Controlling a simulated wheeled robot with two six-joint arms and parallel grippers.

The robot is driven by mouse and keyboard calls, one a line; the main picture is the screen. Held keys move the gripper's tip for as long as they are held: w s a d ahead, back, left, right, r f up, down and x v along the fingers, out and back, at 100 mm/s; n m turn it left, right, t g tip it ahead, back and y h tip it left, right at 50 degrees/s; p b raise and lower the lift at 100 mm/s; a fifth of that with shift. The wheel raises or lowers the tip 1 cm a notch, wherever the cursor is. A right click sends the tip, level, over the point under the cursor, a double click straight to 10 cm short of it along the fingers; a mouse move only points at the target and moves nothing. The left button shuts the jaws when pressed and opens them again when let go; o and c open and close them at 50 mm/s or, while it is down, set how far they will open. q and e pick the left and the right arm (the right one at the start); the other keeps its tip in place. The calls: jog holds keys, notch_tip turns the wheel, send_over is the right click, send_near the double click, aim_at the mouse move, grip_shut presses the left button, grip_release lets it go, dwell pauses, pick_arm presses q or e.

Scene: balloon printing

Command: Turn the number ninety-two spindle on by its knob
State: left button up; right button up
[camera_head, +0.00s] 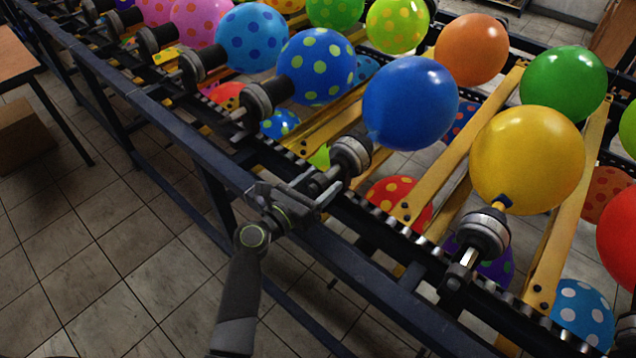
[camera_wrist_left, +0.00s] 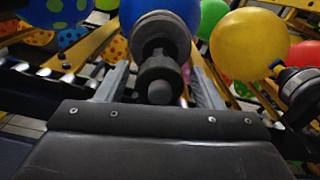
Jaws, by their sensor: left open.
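A spindle (camera_head: 352,154) bearing a plain blue balloon (camera_head: 410,102) sits on the machine's near rail. Its knob (camera_head: 322,182) points toward my left gripper (camera_head: 314,192). In the left wrist view the same spindle (camera_wrist_left: 163,35) stands straight ahead, with the rounded knob end (camera_wrist_left: 159,92) between my two spread fingers. The left gripper is open, one finger on each side of the knob; I cannot tell whether either touches it. No number is readable, so I cannot confirm that this is spindle ninety-two. My right gripper is not in view.
A neighbouring spindle (camera_head: 482,236) with a yellow balloon (camera_head: 528,160) is to the right. Another spindle (camera_head: 267,98) with a dotted blue balloon (camera_head: 316,67) is to the left. The dark frame rail (camera_head: 200,145) runs under my left wrist. Tiled floor in front is clear.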

pick_arm(q)
jog(key=c, duration=1)
jog(key=shift+m, duration=0.3)
jog(key=shift+m, duration=1.2)
jog(key=shift+m+b, duration=0.45)
jog(key=shift+m, duration=1.45)
jog(key=o, duration=1)
